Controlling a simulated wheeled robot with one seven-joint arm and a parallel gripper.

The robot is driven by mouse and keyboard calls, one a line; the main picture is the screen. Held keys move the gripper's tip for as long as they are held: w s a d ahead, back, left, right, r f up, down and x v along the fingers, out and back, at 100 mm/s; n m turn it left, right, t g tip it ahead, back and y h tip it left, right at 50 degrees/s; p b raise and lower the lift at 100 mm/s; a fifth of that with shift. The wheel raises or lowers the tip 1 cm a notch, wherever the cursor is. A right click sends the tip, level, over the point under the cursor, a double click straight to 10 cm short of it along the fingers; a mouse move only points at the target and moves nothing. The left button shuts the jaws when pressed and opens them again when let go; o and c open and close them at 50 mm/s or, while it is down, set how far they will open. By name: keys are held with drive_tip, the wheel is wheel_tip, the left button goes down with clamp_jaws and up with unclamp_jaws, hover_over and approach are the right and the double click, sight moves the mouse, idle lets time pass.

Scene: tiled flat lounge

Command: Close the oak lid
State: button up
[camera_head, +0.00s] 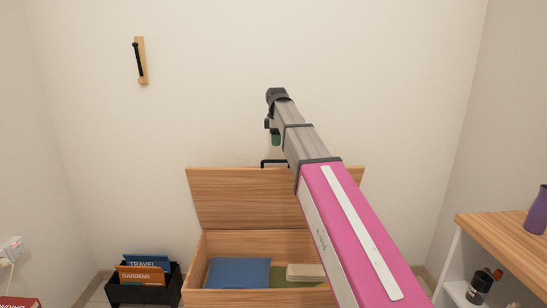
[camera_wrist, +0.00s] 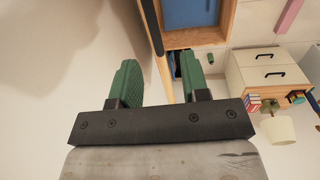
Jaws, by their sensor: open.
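The oak chest (camera_head: 265,241) stands low against the back wall. Its oak lid (camera_head: 240,197) is raised, nearly upright, with a black handle (camera_head: 274,162) at its top edge. My arm covers the right part of the lid. My gripper (camera_head: 275,140) is above the handle in the head view, close to the wall side. In the wrist view my gripper (camera_wrist: 158,62) has its two green fingers spread, with nothing held. The lid shows there nearly edge-on as a thin oak strip (camera_wrist: 153,27) seen between the fingers. Whether a finger touches it I cannot tell.
Inside the chest lie a blue folded item (camera_head: 238,272) and a pale block (camera_head: 305,272). A black bin of books (camera_head: 145,291) stands left of the chest. A shelf unit (camera_head: 500,235) stands at the right. A wooden wall bracket (camera_head: 142,60) hangs upper left.

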drive_tip(key=f, duration=0.3)
drive_tip(key=w+f, duration=0.1)
drive_tip(key=f, duration=0.2)
drive_tip(key=w+f, duration=0.1)
drive_tip(key=f, duration=0.2)
drive_tip(key=shift+a+f, duration=0.15)
drive_tip(key=shift+a, duration=0.1)
drive_tip(key=shift+s, duration=0.1)
clamp_jaws()
